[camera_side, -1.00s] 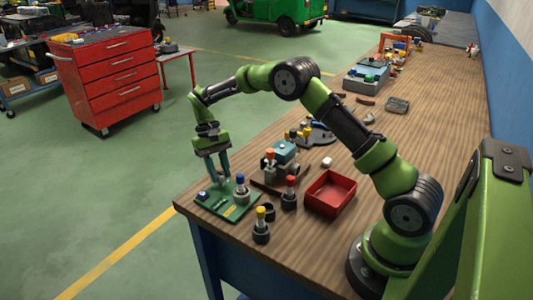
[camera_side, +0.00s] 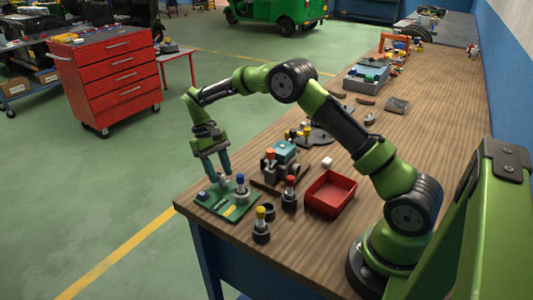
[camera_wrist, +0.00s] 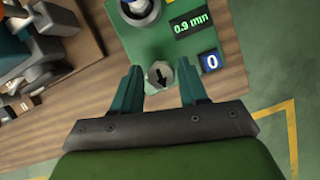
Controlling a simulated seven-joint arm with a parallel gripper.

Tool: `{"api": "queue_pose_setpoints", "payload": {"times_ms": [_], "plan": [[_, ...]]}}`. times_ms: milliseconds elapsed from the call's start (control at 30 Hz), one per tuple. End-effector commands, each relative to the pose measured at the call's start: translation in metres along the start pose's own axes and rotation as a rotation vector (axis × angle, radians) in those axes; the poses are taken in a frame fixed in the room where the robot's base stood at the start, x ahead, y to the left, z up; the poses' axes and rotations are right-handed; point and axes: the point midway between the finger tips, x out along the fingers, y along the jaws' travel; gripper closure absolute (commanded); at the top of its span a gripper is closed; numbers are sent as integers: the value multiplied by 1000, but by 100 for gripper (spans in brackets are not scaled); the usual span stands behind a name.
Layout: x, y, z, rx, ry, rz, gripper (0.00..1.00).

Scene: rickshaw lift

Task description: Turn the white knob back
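My gripper (camera_wrist: 159,70) is open, with one teal finger on either side of the knob and a gap to each. In the side view my gripper (camera_side: 217,180) points down over the panel (camera_side: 236,213) at the table's near left corner. The knob is hard to make out there.
A blue-topped peg (camera_side: 240,183) stands in a grey holder on the panel, close to my gripper. Red-topped (camera_side: 290,187) and yellow-topped (camera_side: 260,220) pegs stand to the right. A red tray (camera_side: 331,205) and a teal-topped fixture (camera_side: 284,150) are further off.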

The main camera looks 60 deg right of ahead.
Motion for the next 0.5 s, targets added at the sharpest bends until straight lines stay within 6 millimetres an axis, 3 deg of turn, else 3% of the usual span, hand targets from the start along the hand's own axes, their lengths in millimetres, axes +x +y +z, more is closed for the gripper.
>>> {"api": "queue_pose_setpoints", "payload": {"times_ms": [100, 367, 500], "plan": [[0, 0, 0, 1, -1, -1, 42], [0, 0, 0, 2, -3, -1, 42], [-10, 0, 0, 2, 0, 0, 42]]}}
